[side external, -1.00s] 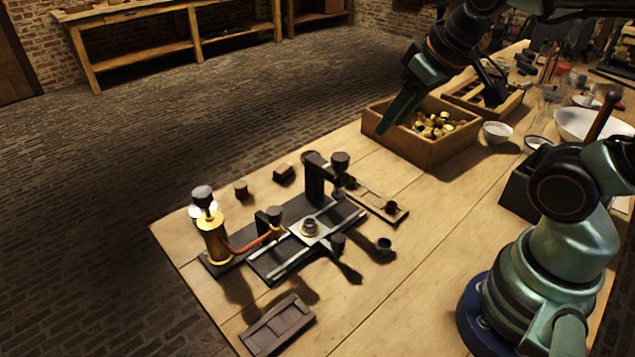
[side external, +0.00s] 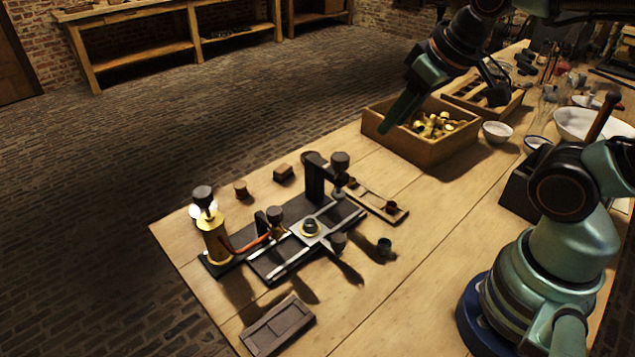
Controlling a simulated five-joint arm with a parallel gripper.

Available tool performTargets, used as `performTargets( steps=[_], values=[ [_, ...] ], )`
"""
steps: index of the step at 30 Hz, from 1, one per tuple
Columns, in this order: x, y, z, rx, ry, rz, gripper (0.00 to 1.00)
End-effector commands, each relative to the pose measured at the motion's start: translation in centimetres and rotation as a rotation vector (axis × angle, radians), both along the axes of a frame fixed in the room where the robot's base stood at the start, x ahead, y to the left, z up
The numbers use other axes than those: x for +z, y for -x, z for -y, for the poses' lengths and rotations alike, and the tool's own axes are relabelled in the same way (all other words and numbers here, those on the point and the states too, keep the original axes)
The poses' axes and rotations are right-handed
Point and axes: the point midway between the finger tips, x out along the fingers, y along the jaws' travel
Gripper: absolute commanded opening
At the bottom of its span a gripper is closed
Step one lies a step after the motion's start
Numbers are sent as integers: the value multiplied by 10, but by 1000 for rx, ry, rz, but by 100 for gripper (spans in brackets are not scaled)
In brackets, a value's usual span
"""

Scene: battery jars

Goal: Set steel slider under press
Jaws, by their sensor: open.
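The steel slider (side external: 325,230) is a pale plate lying across two rails of a black fixture on the wooden bench. The press (side external: 316,180) is a black post with an overhanging arm and a dark top knob (side external: 340,160), standing behind and right of the slider. The slider's plate is beside the press head, not beneath it. My gripper (side external: 440,112) is open and empty, high at upper right over the wooden box, well away from the slider.
A brass cylinder (side external: 215,240) with a red tube stands left of the slider. A wooden box (side external: 425,150) holds brass pieces. A small tray (side external: 375,198) lies right of the press, a dark tray (side external: 278,325) in front. The bench between fixture and my base is mostly clear.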

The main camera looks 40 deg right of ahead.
Motion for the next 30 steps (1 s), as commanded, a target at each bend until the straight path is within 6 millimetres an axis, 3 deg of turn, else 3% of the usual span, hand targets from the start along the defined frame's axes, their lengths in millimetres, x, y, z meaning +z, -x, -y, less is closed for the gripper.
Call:
performTargets(
  steps=[1,3,8,21,30],
  values=[
    [0,0,0,0,0,0,42],
    [0,0,0,1,0,-2,64],
    [-7,-4,-11,27,-5,-58,64],
    [-63,-18,-89,170,28,-417,64],
    [-82,-17,-106,194,49,-493,64]
  ],
)
